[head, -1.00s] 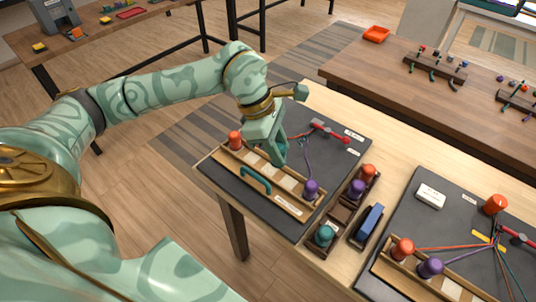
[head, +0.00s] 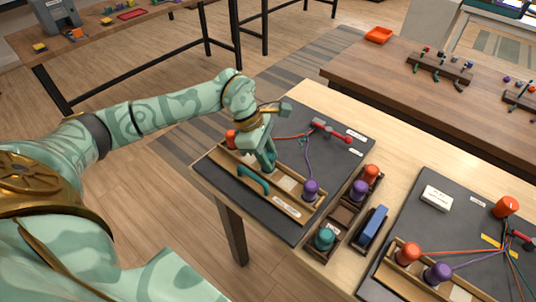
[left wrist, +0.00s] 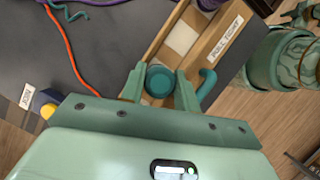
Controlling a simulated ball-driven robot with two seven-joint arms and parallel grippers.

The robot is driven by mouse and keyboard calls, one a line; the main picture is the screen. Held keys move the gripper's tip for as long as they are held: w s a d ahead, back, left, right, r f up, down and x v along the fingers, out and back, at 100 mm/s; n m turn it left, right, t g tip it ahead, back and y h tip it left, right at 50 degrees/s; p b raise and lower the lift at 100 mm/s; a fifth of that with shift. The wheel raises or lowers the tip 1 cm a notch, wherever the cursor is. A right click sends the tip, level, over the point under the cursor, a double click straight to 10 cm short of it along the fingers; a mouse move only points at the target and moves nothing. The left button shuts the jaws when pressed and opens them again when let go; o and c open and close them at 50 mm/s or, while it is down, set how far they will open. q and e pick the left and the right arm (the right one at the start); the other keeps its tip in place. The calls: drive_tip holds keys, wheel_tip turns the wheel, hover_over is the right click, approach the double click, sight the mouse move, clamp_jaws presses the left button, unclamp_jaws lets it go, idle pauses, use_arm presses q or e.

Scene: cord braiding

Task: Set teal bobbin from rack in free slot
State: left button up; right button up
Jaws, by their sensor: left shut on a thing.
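My left gripper (head: 266,160) is shut on a teal bobbin (left wrist: 160,82), whose round top shows between the fingers in the left wrist view. It is low over the long wooden slot tray (head: 298,211); I cannot tell whether the bobbin touches the slot floor. An orange bobbin (head: 231,137) stands at the tray's left end and a purple bobbin (head: 310,189) at its right end. A pale empty slot (head: 288,182) shows between the gripper and the purple bobbin. The dark rack (head: 343,214) holds orange, purple and another teal bobbin (head: 325,238). My right gripper is out of view.
A teal curved handle (head: 253,180) stands at the tray's front side, close to the gripper. A red clamp (head: 331,131) holds cords behind. A blue block (head: 373,221) is right of the rack. A second board with a similar tray (head: 408,276) lies further right.

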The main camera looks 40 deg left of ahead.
use_arm(q)
drive_tip(key=shift+f, duration=0.3)
drive_tip(key=o, duration=1)
drive_tip(key=shift+r, duration=0.15)
drive_tip(key=shift+r, duration=0.4)
drive_tip(key=p+v, duration=0.2)
drive_tip(key=v, duration=0.9)
drive_tip(key=shift+a+r+p, duration=0.15)
drive_tip(key=shift+r+p, duration=0.15)
drive_tip(key=shift+s+f, duration=0.1)
